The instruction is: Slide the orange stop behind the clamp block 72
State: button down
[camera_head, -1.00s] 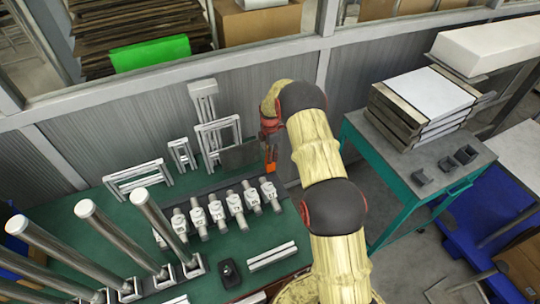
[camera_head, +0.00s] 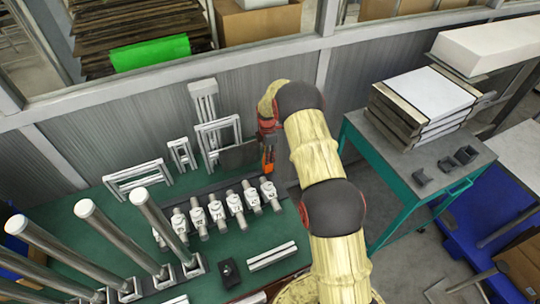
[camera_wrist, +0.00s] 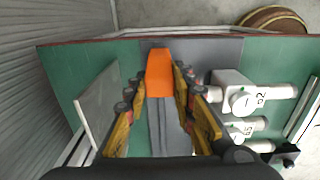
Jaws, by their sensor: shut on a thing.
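The orange stop (camera_wrist: 160,76) is between the fingers of my gripper (camera_wrist: 162,82), which is shut on it, over the grey rail (camera_wrist: 214,47). In the head view the orange stop (camera_head: 267,163) shows below my gripper (camera_head: 268,150), at the far right of the rail, behind the right end of the clamp block row. The white clamp blocks (camera_head: 235,204) stand in a row in front of the rail. In the wrist view the nearest clamp block (camera_wrist: 232,92) has a number that looks like 52 or 62. I cannot make out which block is 72.
A dark plate (camera_head: 238,155) and white frames (camera_head: 137,178) stand behind the rail at the left. Tall metal posts (camera_head: 110,232) rise at the front left. A white bar (camera_head: 272,256) and a small black item (camera_head: 229,272) lie in front of the blocks on the green table (camera_head: 205,255).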

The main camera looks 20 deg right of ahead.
jog(key=a+b, duration=0.1)
jog(key=a, duration=2)
jog(key=shift+b, duration=0.35)
jog(key=shift+w+a, duration=0.1)
jog(key=c, duration=1.5)
grip_release()
jog(key=shift+c, duration=0.2)
jog(key=shift+o, duration=0.3)
notch_tip(320, 180, up, 12)
